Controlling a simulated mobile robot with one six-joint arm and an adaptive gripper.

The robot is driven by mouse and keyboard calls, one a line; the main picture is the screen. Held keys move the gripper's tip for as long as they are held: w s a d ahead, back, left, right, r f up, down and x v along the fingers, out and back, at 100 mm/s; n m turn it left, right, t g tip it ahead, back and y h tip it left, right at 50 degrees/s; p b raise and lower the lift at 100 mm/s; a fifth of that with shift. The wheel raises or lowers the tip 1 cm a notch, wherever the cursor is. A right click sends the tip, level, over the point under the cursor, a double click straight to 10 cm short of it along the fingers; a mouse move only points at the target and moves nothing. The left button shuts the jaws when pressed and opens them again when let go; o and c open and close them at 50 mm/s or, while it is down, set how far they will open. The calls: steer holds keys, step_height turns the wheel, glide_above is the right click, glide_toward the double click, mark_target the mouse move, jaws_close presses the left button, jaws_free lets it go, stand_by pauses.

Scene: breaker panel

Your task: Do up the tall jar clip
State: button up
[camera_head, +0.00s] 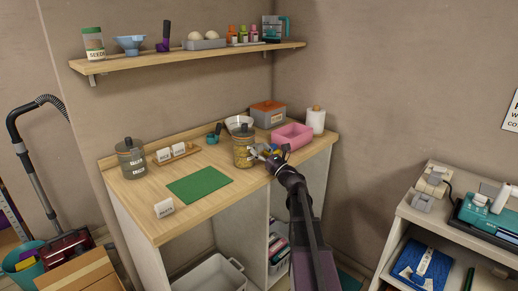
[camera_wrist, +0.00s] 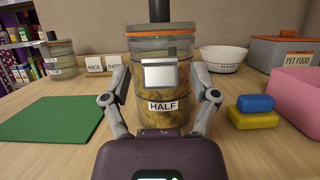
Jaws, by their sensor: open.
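The tall jar (camera_wrist: 161,108) stands upright on the counter straight ahead in the wrist view, with yellowish contents and a "HALF" label. It also shows in the head view (camera_head: 242,155). Its clip (camera_wrist: 160,75) is a pale metal plate on the jar's front, below the orange seal ring and the dark-knobbed lid (camera_wrist: 161,27). I cannot tell whether the clip is latched. My gripper (camera_wrist: 160,88) is open, with one finger on each side of the jar's front and nothing held. In the head view my gripper (camera_head: 263,151) is at the jar's right side.
A green mat (camera_head: 199,185) lies left of the jar. Yellow and blue blocks (camera_wrist: 253,113) and a pink bin (camera_head: 292,136) are to its right. A white bowl (camera_wrist: 223,59) stands behind. Another clip-style jar (camera_head: 131,160) stands at the counter's left.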

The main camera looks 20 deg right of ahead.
jaws_close()
steer(key=shift+a, duration=0.2)
steer(key=shift+d+r, duration=0.1)
steer(key=shift+d, duration=0.1)
